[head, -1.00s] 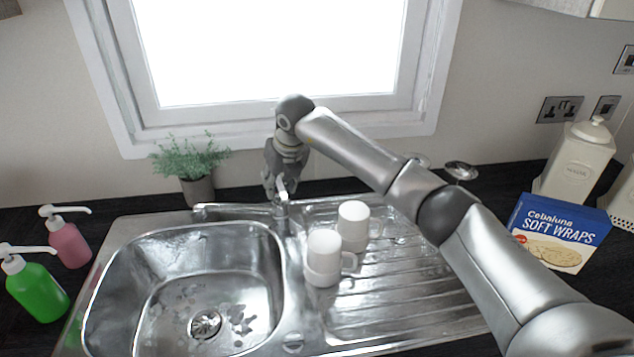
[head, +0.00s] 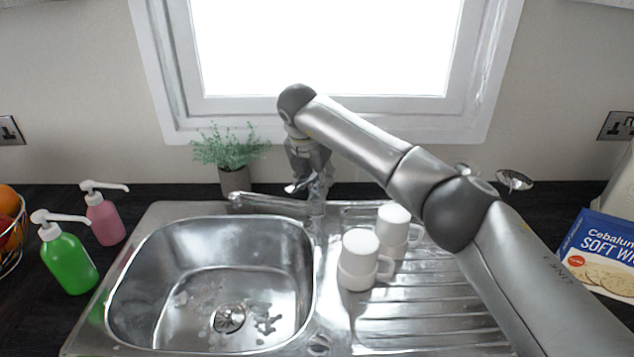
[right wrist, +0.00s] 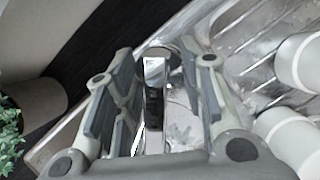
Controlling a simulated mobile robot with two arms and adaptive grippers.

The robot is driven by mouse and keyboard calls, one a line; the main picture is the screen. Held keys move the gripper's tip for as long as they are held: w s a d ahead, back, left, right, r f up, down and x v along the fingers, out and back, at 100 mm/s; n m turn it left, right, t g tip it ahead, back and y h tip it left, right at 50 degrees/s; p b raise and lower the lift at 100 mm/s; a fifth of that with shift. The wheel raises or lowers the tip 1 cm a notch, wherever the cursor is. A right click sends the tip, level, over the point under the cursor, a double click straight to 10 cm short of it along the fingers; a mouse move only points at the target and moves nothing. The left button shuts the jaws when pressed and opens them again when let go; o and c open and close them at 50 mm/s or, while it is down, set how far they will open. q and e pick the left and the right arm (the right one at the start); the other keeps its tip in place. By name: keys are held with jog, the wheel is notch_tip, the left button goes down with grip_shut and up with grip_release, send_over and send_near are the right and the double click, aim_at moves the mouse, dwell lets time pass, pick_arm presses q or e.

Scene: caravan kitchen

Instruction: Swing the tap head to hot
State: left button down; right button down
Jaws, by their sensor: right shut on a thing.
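The chrome tap (head: 317,206) stands at the back of the steel sink, with its spout (head: 262,202) pointing left over the bowl. My right gripper (head: 306,180) is at the top of the tap and partly hides its head. In the right wrist view the shiny tap head (right wrist: 155,72) lies between the two fingers of my right gripper (right wrist: 160,95), which is shut on it. The exact finger contact is hard to make out. My left gripper is not in view.
Two white mugs (head: 358,262) (head: 394,228) stand on the drainer (head: 425,310), right of the tap. A potted plant (head: 233,180) is behind the spout. Green (head: 68,263) and pink (head: 104,220) soap bottles stand left of the sink bowl (head: 200,260). The window is behind.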

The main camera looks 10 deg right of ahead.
jog(key=shift+m, duration=0.5)
jog(key=c, duration=0.9)
grip_release()
jog(key=v, duration=1.2)
jog(key=shift+w+a, duration=0.2)
jog(key=shift+r, duration=0.1)
